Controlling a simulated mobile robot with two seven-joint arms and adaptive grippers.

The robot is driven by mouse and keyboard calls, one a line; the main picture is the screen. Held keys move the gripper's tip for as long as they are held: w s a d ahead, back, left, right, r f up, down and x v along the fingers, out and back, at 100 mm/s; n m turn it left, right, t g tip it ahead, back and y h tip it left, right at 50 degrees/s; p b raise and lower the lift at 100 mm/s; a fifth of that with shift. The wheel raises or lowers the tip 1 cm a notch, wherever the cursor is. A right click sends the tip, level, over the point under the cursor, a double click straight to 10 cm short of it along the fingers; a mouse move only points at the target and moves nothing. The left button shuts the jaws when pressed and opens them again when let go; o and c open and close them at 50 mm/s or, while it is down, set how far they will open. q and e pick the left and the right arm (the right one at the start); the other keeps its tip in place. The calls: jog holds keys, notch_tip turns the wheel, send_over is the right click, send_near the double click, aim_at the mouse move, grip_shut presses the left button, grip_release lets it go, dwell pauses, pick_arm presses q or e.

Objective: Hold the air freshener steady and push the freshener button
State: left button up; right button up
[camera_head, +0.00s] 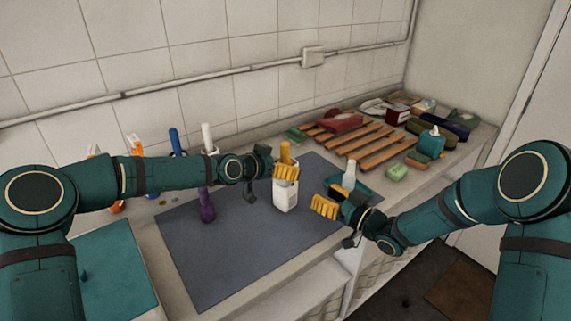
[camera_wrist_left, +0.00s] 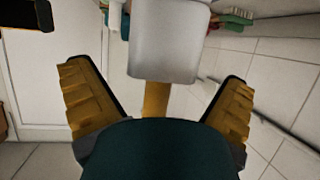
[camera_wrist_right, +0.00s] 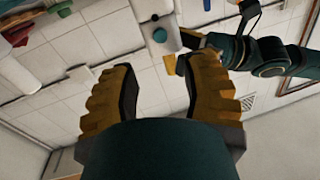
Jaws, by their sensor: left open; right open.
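The white air freshener (camera_head: 286,196) stands upright on the dark mat (camera_head: 205,262). My left gripper (camera_head: 284,162) is open at its upper part. In the left wrist view the white body (camera_wrist_left: 168,45) lies ahead between the spread fingers, with a gap on each side. My right gripper (camera_head: 328,207) is open and empty, to the right of the freshener and apart from it. In the right wrist view the freshener (camera_wrist_right: 153,14) shows ahead at the top, with a round teal button (camera_wrist_right: 160,35) on its face. Part of the freshener is hidden by my left fingers in the head view.
A pale bottle (camera_head: 349,175) stands just behind my right gripper. A purple bottle (camera_head: 207,206) stands left on the mat. A wooden rack (camera_head: 372,145) and a teal bottle (camera_head: 430,145) are at the back right. The front of the mat is clear.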

pick_arm(q)
jog(key=shift+x, duration=1)
jog(key=c, duration=1.4)
jog(key=shift+o, duration=0.2)
pick_arm(e)
grip_shut()
